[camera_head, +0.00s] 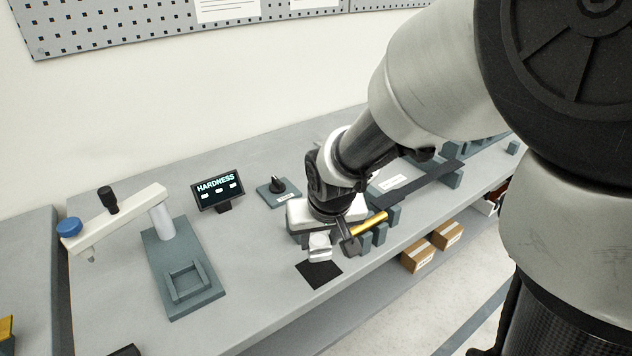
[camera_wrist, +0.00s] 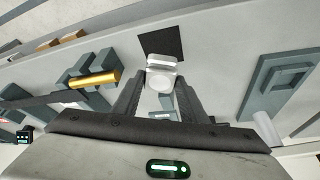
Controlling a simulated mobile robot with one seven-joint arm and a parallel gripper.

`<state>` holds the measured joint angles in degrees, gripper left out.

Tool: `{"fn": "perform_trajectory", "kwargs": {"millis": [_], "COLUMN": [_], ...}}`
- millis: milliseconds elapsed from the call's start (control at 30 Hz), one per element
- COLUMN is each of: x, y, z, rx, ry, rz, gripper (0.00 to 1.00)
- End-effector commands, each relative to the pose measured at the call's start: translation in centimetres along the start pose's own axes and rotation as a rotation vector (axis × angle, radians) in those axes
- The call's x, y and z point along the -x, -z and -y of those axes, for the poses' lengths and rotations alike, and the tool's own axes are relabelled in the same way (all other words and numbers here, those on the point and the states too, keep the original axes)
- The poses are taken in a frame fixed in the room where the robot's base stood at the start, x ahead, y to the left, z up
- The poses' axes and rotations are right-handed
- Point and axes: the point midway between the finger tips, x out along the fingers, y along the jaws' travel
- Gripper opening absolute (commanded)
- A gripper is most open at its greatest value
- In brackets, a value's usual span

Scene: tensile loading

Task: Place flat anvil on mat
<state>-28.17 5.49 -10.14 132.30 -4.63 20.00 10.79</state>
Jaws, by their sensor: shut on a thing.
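The flat anvil, a pale metal piece with a round stem and a flat block end (camera_head: 320,245), is between the fingertips of my gripper (camera_head: 322,236). In the wrist view the anvil (camera_wrist: 162,64) sits between the two dark fingers (camera_wrist: 160,84), which are shut on it. The black square mat (camera_head: 320,275) lies flat on the bench just in front of and below the anvil. The mat also shows in the wrist view (camera_wrist: 163,41), partly covered by the anvil. I cannot tell the exact gap between anvil and bench.
A gold cylinder (camera_head: 369,223) lies on a grey holder right of my gripper. A hardness tester (camera_head: 185,265) stands left, with a HARDNESS display (camera_head: 217,191) and a knob box (camera_head: 278,190) behind. Bare bench lies between tester and mat; the front edge is close to the mat.

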Motion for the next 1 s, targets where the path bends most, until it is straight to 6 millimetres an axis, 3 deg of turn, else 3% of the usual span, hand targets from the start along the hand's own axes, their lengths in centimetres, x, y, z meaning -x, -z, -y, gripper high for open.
{"fn": "perform_trajectory", "kwargs": {"millis": [500,900,933,1000], "x": [-5.0,-5.5,-5.5,-5.4], "y": [-2.0,-2.1,-2.3,-2.2], "z": [0.0,0.0,0.0,0.0], "rx": [0.000,0.000,0.000,0.000], "ry": [0.000,0.001,0.000,0.000], "rz": [-0.001,-0.005,-0.001,0.000], "gripper": [0.00,0.00,0.40,0.52]}}
